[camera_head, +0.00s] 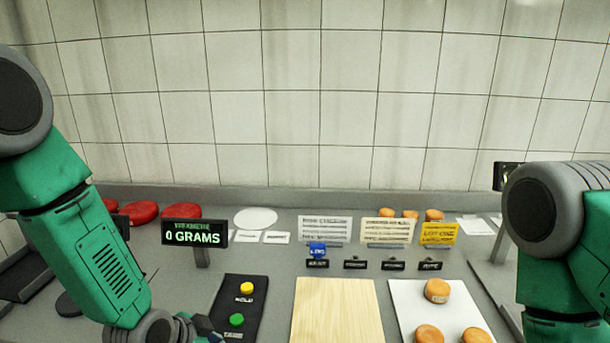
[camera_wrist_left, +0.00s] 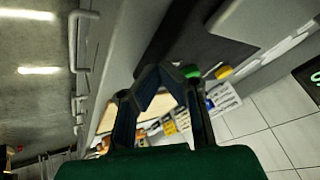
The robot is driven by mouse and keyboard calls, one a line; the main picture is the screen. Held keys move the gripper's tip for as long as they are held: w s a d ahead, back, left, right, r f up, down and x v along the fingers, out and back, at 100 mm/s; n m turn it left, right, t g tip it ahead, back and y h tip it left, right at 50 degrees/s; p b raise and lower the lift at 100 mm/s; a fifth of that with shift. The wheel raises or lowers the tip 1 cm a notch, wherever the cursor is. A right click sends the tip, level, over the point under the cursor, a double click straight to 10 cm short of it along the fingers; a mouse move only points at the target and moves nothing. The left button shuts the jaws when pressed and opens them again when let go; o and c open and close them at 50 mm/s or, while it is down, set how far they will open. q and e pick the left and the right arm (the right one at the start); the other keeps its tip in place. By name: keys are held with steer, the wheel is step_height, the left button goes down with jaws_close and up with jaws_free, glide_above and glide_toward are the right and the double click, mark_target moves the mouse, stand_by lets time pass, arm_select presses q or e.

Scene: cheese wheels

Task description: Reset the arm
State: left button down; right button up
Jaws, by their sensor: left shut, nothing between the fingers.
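My left arm (camera_head: 85,240) is green and comes in from the left in the head view, bent down toward the front of the counter. Its gripper is largely cut off by the bottom edge there. In the left wrist view my left gripper (camera_wrist_left: 155,78) has its dark fingertips together, with nothing between them. It hangs near the front of the counter, apart from the items behind it. My right arm (camera_head: 560,250) stands at the right of the head view, and its gripper is out of frame.
A dark mat with yellow (camera_head: 246,288) and green (camera_head: 236,320) buttons lies near my left arm. A wooden board (camera_head: 335,310) and a white board (camera_head: 405,300) with orange cheese wheels (camera_head: 437,290) lie right. A scale display (camera_head: 195,238) reads 0 GRAMS. Red wheels (camera_head: 138,212) sit behind.

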arm_select(q)
steer(key=s+a+f+n+g+y, duration=0.1)
steer(key=s+a+f+n+g, duration=0.2)
steer(key=s, duration=0.8)
steer(key=s+a+f+n+g+y, duration=0.1)
steer(key=s+a+f+n, duration=0.35)
steer(key=s, duration=0.55)
steer(key=s+a+f+n+g+y, duration=0.1)
steer(key=s+a+f+n+g, duration=0.25)
steer(key=s, duration=0.75)
step_height(320, 180, down, 12)
steer(key=w+d+t+b, duration=0.1)
steer(key=w+d+b, duration=0.1)
steer(key=b, duration=1)
steer(key=shift+w+m+t, duration=0.3)
steer(key=shift+w+t, duration=0.05)
